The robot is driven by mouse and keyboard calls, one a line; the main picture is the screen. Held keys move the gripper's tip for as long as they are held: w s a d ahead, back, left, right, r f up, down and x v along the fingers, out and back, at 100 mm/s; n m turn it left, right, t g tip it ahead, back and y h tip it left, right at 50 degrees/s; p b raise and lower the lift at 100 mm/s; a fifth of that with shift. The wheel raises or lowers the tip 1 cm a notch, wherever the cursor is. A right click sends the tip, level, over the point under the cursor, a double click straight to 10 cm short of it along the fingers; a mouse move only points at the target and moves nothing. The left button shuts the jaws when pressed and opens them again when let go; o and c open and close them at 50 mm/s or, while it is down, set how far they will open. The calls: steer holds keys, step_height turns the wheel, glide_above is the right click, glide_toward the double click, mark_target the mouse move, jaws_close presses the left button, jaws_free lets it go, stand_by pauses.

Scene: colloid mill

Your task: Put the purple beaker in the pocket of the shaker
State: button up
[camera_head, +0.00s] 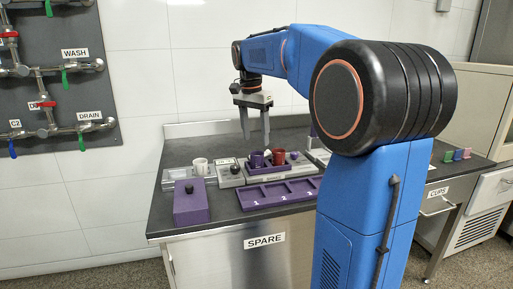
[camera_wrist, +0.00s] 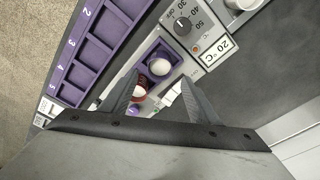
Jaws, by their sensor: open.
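The purple beaker (camera_head: 257,159) stands upright in the purple pocketed tray (camera_head: 252,173) on a grey device, which appears to be the shaker (camera_head: 248,183); its label is too small to read. A red beaker (camera_head: 278,157) stands beside it on the right. In the wrist view the purple beaker (camera_wrist: 160,67) shows a pale round inside, within the tray's pocket, and the red beaker (camera_wrist: 139,92) is partly behind a finger. My gripper (camera_head: 256,141) is open and empty, above and behind the beakers. Its fingers (camera_wrist: 160,95) point down, apart from both beakers.
A grey device with a dial (camera_head: 231,173) and a white cup (camera_head: 201,165) stand to the left. A purple box with a black knob (camera_head: 191,204) is at the front left. A numbered purple rack (camera_head: 280,194) lies along the front. The counter behind is clear.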

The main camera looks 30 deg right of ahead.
steer(key=shift+r, duration=2.2)
steer(key=s+a+f+n+t, duration=0.1)
steer(key=s+a+f+n, duration=0.35)
steer(key=s, duration=0.35)
steer(key=s+a+f+n+t, duration=0.1)
steer(key=s+a+f+n, duration=0.3)
steer(key=s, duration=0.4)
steer(key=s+a+f+n+t, duration=0.1)
steer(key=s+a+f+n, duration=0.2)
steer(key=s+f, duration=0.4)
steer(key=s+a+f+n+t+y, duration=0.1)
steer(key=s+a+f+n, duration=0.2)
steer(key=s+f, duration=0.4)
step_height(320, 180, down, 2)
steer(key=shift+a, duration=0.2)
